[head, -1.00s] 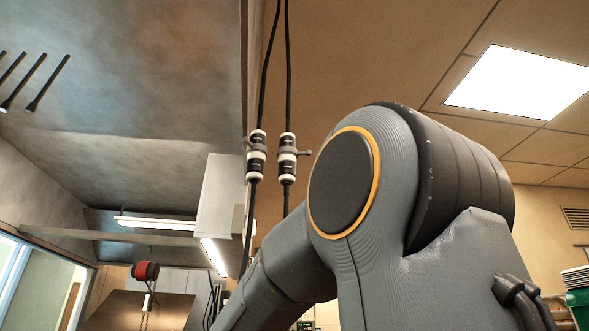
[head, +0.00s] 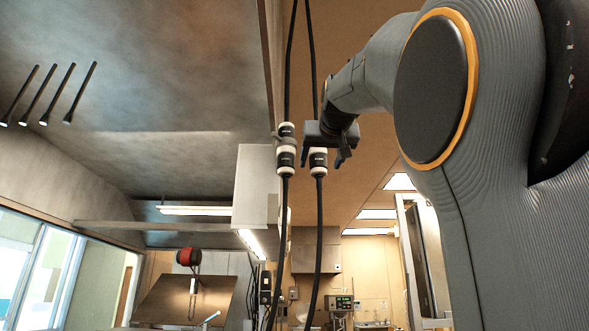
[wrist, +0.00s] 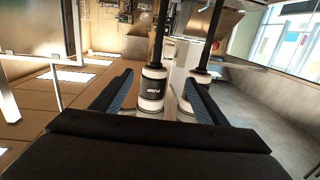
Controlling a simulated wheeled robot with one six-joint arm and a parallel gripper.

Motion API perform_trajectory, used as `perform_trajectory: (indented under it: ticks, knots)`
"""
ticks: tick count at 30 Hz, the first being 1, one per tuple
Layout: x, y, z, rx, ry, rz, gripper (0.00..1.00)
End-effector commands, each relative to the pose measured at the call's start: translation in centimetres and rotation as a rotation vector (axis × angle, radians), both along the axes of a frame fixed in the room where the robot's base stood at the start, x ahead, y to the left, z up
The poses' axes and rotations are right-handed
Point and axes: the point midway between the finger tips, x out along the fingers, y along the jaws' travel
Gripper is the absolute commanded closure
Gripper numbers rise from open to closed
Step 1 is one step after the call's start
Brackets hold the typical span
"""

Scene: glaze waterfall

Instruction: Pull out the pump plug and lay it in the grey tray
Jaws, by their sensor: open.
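Two black-and-white plug connectors hang on dark cords in the head view. The right one (head: 318,161) is partly covered by my gripper (head: 324,148); the left one (head: 286,150) hangs clear beside it. In the wrist view a plug with a small label that seems to read PUMP (wrist: 152,90) stands between the spread fingers of my gripper (wrist: 159,77), nearer the left finger. No grip on it shows. The other plug (wrist: 200,82) is farther back, partly hidden by the right finger. The grey tray is not visible in either view.
Cords run above and below both plugs. A pale box-like duct (head: 257,190) is to their left in the head view. A red reel (head: 188,257) hangs farther off at lower left. My arm fills the right side.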

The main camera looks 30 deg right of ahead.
Motion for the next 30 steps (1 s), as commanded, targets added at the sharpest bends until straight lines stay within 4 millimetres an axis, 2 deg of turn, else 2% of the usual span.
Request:
perform_trajectory:
  ticks: [1,3,7,11,21,30]
  knots:
    - [-0.9,0.0,1.4,-0.010,-0.017,-0.008,0.33]
    - [-1.6,0.1,2.5,-0.019,-0.031,-0.012,0.33]
    - [-1.5,-0.1,3.2,-0.025,-0.039,-0.015,0.33]
    - [0.1,-1.0,3.2,-0.024,-0.038,-0.015,0.33]
    - [5.9,-3.9,3.0,-0.024,-0.038,-0.015,0.33]
    - [7.7,-4.9,3.1,-0.025,-0.039,-0.015,0.33]
